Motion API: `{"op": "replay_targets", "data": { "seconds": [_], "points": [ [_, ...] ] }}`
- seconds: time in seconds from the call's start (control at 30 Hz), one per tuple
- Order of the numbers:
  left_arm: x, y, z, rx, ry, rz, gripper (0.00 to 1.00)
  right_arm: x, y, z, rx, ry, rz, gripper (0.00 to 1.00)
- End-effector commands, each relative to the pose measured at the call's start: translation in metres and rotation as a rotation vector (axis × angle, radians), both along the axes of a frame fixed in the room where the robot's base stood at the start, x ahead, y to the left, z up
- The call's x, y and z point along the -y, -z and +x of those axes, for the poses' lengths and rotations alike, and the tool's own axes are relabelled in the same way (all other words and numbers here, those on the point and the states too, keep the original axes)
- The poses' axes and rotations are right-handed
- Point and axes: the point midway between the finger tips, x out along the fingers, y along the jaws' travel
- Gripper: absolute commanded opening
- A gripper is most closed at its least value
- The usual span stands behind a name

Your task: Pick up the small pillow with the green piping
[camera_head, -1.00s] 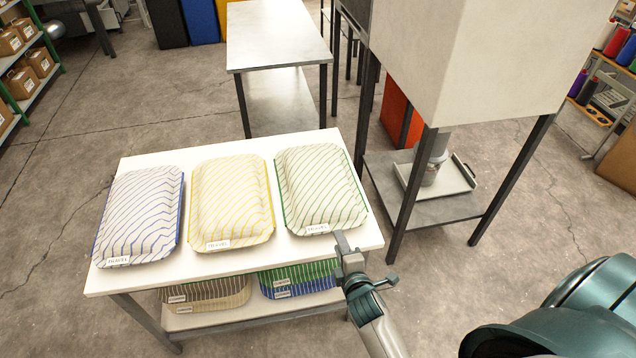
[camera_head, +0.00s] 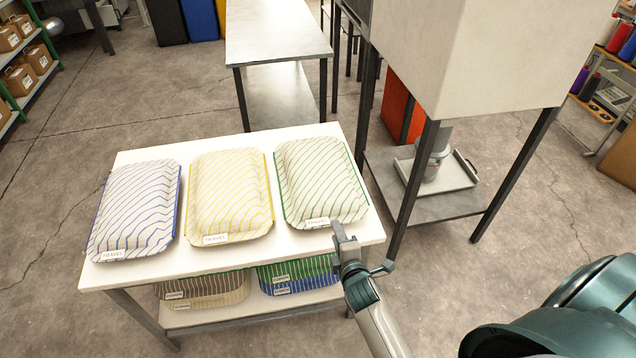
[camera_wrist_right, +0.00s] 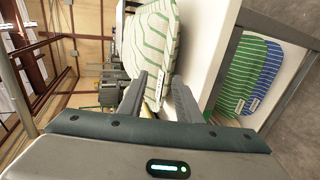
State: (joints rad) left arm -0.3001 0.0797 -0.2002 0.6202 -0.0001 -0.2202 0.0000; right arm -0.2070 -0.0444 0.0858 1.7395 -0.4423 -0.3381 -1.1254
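The small pillow with green piping (camera_head: 322,182) lies on the white table top, rightmost of three, with green wavy stripes and a white "TRAVEL" label on its near edge. My right gripper (camera_head: 342,233) is at its near right corner. In the right wrist view the green-striped pillow (camera_wrist_right: 157,45) reaches down between the two open fingers of my right gripper (camera_wrist_right: 160,92). A gap shows beside the right-hand finger; I cannot tell whether the other finger touches the cloth. My left gripper is not in view.
A yellow-striped pillow (camera_head: 230,195) and a blue-striped pillow (camera_head: 137,208) lie to the left on the white table (camera_head: 235,258). Folded striped covers, including a green one (camera_head: 298,268), lie on the shelf below. A dark-legged machine (camera_head: 500,60) stands close at the right.

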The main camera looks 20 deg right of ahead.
Motion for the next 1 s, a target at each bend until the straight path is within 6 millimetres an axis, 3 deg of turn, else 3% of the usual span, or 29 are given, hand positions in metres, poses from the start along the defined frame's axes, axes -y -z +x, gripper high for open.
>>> {"op": "replay_targets", "data": {
  "seconds": [0.37, 0.7, 1.0],
  "points": [
    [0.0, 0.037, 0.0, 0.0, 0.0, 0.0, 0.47, 0.007, 0.03, 0.028, 0.001, 0.0, -0.001, 0.31],
    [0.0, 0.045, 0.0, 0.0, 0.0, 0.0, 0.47, 0.014, 0.037, 0.057, -0.001, 0.0, -0.001, 0.31],
    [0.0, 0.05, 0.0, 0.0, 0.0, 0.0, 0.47, 0.017, 0.042, 0.07, -0.002, 0.0, 0.0, 0.31]
  ]
}}
